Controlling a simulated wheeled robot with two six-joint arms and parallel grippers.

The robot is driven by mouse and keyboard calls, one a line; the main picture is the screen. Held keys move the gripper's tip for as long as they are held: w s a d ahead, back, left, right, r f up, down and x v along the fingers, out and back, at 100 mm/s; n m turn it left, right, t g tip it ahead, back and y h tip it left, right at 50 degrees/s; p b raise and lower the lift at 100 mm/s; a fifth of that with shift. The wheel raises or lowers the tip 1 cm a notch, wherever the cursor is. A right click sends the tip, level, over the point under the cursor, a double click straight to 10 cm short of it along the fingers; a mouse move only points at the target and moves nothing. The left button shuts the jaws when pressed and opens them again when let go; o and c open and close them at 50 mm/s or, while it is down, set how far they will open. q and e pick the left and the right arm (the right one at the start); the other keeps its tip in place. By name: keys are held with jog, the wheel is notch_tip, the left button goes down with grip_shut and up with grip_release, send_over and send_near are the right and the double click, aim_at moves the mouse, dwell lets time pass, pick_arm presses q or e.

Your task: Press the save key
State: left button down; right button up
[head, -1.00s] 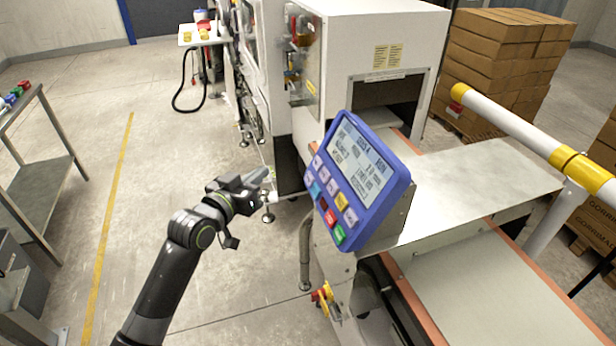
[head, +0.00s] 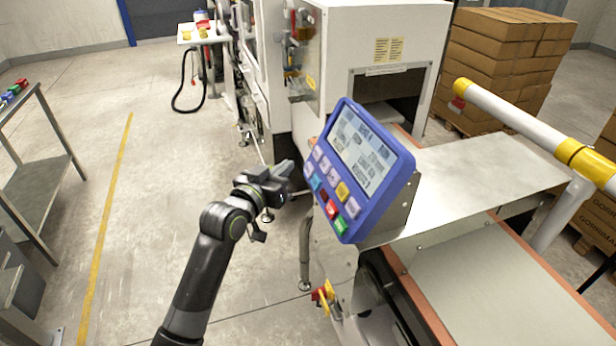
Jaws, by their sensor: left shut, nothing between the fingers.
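The blue control panel (head: 398,190) stands tilted on the machine, with a lit screen (head: 362,150) above rows of small keys. There are pale keys, a yellow key (head: 342,191), a red key (head: 332,208), a green key (head: 341,225) and blue-teal keys at the left. The key labels are too small to read, so I cannot tell which is the save key. My left gripper (head: 284,169) is shut and empty. It is just left of the panel's left edge, level with the upper keys, and appears apart from it. My right gripper is not in view.
A metal plate (head: 480,180) and a conveyor belt (head: 490,285) lie right of the panel. A red-yellow switch (head: 324,297) sits below it. A white-yellow rail (head: 520,122) and stacked cartons (head: 495,60) stand at the right.

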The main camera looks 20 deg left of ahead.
aim_at(307, 164)
pick_arm(q)
jog(key=shift+w+d+f+b, duration=0.15)
jog(key=shift+w+d+f, duration=0.15)
jog(key=shift+d, duration=0.15)
jog(key=shift+w+d+f+b, duration=0.2)
jog(key=shift+w+d, duration=0.1)
jog(key=shift+d, duration=0.1)
dwell(1.6)
jog(key=shift+w+d+f, duration=0.2)
jog(key=shift+d, duration=0.1)
jog(key=shift+w+d+f, duration=0.15)
jog(key=shift+w+d, duration=0.05)
jog(key=shift+d, duration=0.1)
dwell(0.7)
jog(key=shift+a, duration=0.1)
jog(key=shift+s+a+r+p, duration=0.35)
jog(key=shift+s+a+p, duration=0.1)
jog(key=shift+a+p, duration=0.1)
jog(key=shift+s+a+r+p, duration=0.4)
jog(key=shift+a+p, duration=0.1)
jog(key=shift+a, duration=0.1)
jog(key=shift+s+a+r+p, duration=0.35)
jog(key=shift+s+a+p, duration=0.1)
jog(key=shift+a, duration=0.2)
jog(key=shift+s+a+r+p, duration=0.4)
jog(key=shift+a+p, duration=0.1)
jog(key=shift+a, duration=0.1)
